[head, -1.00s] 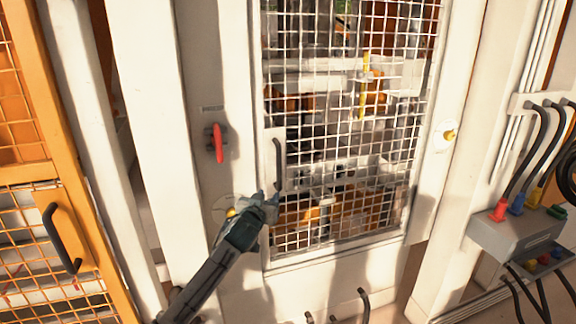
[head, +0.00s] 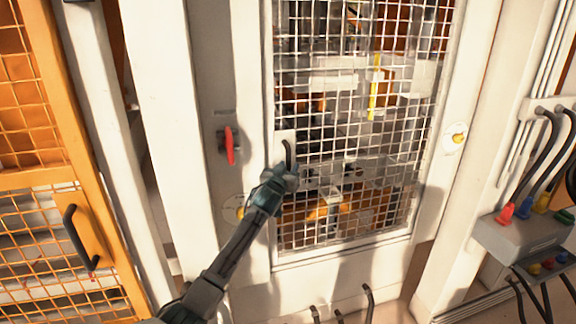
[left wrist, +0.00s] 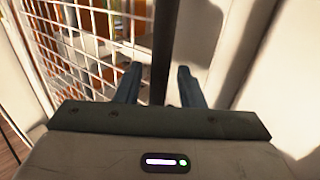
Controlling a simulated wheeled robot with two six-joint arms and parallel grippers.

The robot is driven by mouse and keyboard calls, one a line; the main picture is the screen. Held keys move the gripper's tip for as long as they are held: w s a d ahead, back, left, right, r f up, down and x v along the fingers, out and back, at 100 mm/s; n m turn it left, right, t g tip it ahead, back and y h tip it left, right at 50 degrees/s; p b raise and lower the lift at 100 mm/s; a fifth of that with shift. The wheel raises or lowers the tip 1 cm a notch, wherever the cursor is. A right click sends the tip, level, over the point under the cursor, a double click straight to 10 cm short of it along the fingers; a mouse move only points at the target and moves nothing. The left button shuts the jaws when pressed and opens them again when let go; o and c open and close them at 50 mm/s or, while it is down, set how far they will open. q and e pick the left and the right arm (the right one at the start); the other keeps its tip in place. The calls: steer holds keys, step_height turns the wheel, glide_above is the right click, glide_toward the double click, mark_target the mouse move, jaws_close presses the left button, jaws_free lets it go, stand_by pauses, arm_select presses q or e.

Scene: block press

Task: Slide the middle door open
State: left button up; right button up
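The middle door (head: 345,245) is a white-framed panel with white wire mesh; it stands between white posts and looks closed. Its dark vertical handle (head: 287,154) is on the left side of the door. My left gripper (head: 283,172) is at the lower part of this handle and hides that part in the head view. In the left wrist view my left gripper (left wrist: 159,84) has its two fingers apart, with the dark handle bar (left wrist: 162,45) between them. Gaps show on both sides of the bar. My right gripper is not in view.
A red rotary handle (head: 229,146) sits on the post left of the door. An orange mesh door (head: 62,177) with its own black handle (head: 80,237) is at far left. A grey box (head: 520,238) with cables stands at right. Orange machinery is behind the mesh.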

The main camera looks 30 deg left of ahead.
arm_select(q)
steer(key=shift+w, duration=0.15)
jaws_close()
steer(key=shift+w, duration=0.1)
